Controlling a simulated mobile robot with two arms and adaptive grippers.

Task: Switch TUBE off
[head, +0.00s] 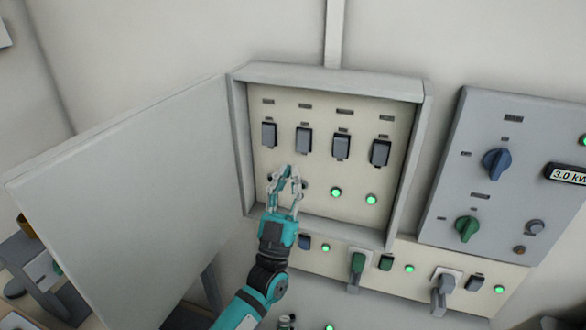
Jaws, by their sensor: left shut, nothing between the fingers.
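An open breaker box (332,78) on the wall holds a row of several dark switches. From left to right they include a first switch (269,135), a second switch (303,140), a third switch (341,146) and a rightmost switch (380,152). The labels above them are too small to read, so I cannot tell which is TUBE. Green lamps glow under the third switch (336,192) and the rightmost switch (371,199). My left gripper (287,172) is shut and empty, below the two left switches and in front of the lamps there, partly hiding them. My right gripper is not in view.
The box's door (125,200) stands open to the left. A grey panel (500,140) with a blue knob (496,163) and a green knob (467,229) is at the right. A lower strip (420,254) carries more switches, plugs and green lamps.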

